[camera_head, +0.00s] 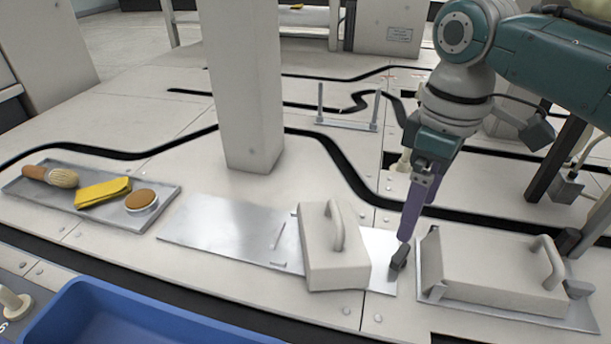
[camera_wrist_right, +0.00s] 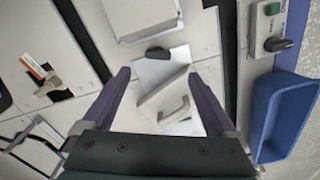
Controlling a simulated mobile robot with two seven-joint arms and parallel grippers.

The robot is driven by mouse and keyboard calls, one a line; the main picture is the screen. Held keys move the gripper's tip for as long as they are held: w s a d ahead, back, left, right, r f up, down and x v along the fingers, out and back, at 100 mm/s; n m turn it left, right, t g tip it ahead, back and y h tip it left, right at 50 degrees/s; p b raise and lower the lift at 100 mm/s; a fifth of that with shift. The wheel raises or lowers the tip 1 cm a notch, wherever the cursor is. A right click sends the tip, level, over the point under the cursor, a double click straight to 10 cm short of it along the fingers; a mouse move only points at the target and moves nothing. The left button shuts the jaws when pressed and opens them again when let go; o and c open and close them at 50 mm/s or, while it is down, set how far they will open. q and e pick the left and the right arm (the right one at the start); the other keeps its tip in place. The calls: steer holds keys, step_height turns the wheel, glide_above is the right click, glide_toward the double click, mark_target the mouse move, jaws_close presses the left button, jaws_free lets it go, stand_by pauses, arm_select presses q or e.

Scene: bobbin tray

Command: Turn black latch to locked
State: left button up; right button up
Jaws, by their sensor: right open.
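The black latch (camera_head: 399,258) is a small dark lever on the bare metal plate (camera_head: 381,279) between two pale covers. It also shows in the right wrist view as a black latch (camera_wrist_right: 157,53), near the edge of the upper cover. My right gripper (camera_head: 407,232) comes down from above, its purple fingers overlapping closely in the head view at the latch. In the right wrist view my right gripper (camera_wrist_right: 158,76) is open, its fingers wide apart with nothing held between them. I cannot tell whether a finger touches the latch. My left gripper is out of view.
A pale cover with a handle (camera_head: 331,262) stands left of the latch; another long cover (camera_head: 492,272) stands right. A grey tray (camera_head: 108,217) holds a brush, yellow cloth and round tin. A pale column (camera_head: 245,90) rises behind. A blue bin (camera_head: 130,318) is in front.

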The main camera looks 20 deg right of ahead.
mark_target(402, 252)
steer(key=f+b, duration=0.2)
steer(key=f, duration=0.1)
steer(key=f+b, duration=0.6)
steer(key=f, duration=0.1)
steer(key=shift+w+d, duration=0.1)
steer(key=shift+w, duration=0.15)
steer(key=shift+r, duration=0.1)
steer(key=shift+c, duration=0.2)
steer(key=c, duration=1.3)
steer(key=shift+r, duration=0.1)
